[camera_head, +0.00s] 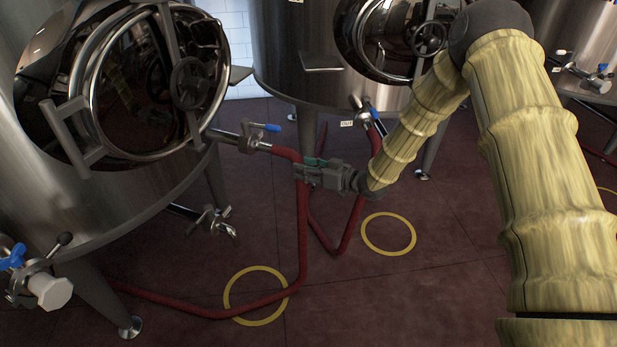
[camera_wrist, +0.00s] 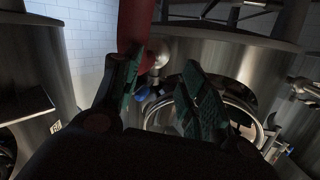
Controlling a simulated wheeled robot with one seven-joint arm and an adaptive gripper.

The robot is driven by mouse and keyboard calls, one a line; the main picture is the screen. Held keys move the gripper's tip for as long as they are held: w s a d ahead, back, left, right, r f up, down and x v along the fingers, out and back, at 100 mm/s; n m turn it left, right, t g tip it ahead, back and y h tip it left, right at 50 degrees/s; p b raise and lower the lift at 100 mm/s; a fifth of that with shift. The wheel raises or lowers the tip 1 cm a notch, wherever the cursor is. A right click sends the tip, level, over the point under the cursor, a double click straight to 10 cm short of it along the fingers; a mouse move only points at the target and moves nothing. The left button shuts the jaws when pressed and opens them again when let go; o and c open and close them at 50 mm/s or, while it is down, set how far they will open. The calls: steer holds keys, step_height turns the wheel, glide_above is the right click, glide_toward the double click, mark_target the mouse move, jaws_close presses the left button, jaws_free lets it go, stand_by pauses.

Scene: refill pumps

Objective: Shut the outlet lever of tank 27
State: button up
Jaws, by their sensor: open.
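Two nearby outlets show in the head view. One blue outlet lever (camera_head: 267,127) sits on the left tank's (camera_head: 150,205) outlet, pointing right. Another blue lever (camera_head: 375,111) is on the middle tank's (camera_head: 300,45) outlet, beside a small white label (camera_head: 347,124) too small to read surely, so I cannot tell which tank is 27. My gripper (camera_head: 308,170) is below and right of the left lever, in front of a red hose (camera_head: 303,225). In the wrist view my gripper (camera_wrist: 163,75) has its green-padded fingers apart. A blue part (camera_wrist: 142,94) shows beyond them, partly hidden.
The red hose (camera_wrist: 135,25) also shows close to the fingers in the wrist view. A lower valve (camera_head: 212,220) and a blue-handled fitting (camera_head: 12,257) stick out at the left. Yellow rings (camera_head: 388,216) mark the dark red floor. Tank legs (camera_head: 215,180) stand nearby.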

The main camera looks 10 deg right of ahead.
steer(key=shift+s+d+f+m+h+p, duration=0.1)
steer(key=shift+s+f+m+h+p, duration=0.45)
steer(key=shift+s+f, duration=0.85)
